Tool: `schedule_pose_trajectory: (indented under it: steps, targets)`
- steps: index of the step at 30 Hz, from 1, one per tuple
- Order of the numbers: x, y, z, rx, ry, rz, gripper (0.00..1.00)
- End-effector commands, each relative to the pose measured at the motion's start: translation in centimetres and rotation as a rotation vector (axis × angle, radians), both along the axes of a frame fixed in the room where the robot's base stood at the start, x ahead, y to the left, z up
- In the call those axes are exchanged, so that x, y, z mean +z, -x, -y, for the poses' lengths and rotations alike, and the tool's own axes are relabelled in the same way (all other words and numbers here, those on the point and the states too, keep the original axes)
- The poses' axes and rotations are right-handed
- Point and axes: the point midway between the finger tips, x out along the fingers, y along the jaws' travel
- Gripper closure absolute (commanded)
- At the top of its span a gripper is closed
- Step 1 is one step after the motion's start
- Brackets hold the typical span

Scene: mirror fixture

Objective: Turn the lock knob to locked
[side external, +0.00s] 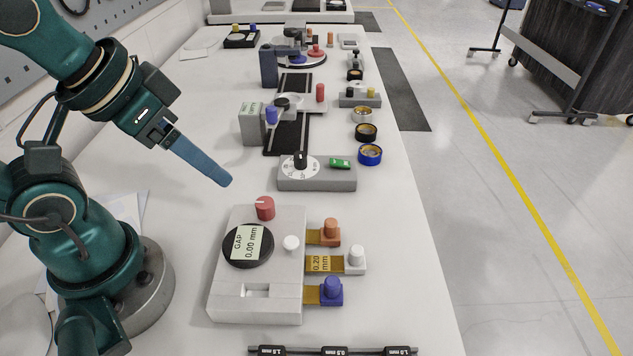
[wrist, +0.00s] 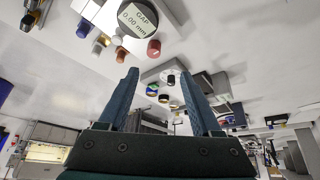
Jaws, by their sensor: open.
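The white fixture (side external: 222,290) stands on the bench and carries a red knob (side external: 265,208) with a pale mark on its top. No lock lettering is readable, so I cannot confirm that this is the lock knob. Beside it are a black round display (side external: 245,244) reading GAP 0.00 mm and a small white knob (side external: 291,243). The red knob also shows in the wrist view (wrist: 154,47), ahead of the fingertips. My gripper (side external: 222,182) is open and empty, above the bench behind and left of the red knob, apart from it. Its two blue fingers are spread in the wrist view (wrist: 158,72).
Orange (side external: 330,232), white (side external: 356,259) and blue (side external: 331,291) knobbed shims project from the fixture's right side. A grey box (side external: 325,180) with a black dial knob (side external: 300,160) and green switch stands behind. Tape rolls (side external: 370,155) lie further right.

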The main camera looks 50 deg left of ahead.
Motion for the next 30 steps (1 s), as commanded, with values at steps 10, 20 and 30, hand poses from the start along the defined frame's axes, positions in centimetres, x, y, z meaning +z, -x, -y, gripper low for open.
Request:
schedule_pose_trajectory:
  steps: [10,20,30]
  targets:
    - [2.4,0.8,0.4,0.333,0.159,-0.123,0.34]
    - [5.3,0.5,1.5,0.592,0.236,-0.266,0.34]
    - [7.4,-0.5,3.2,0.773,0.235,-0.392,0.34]
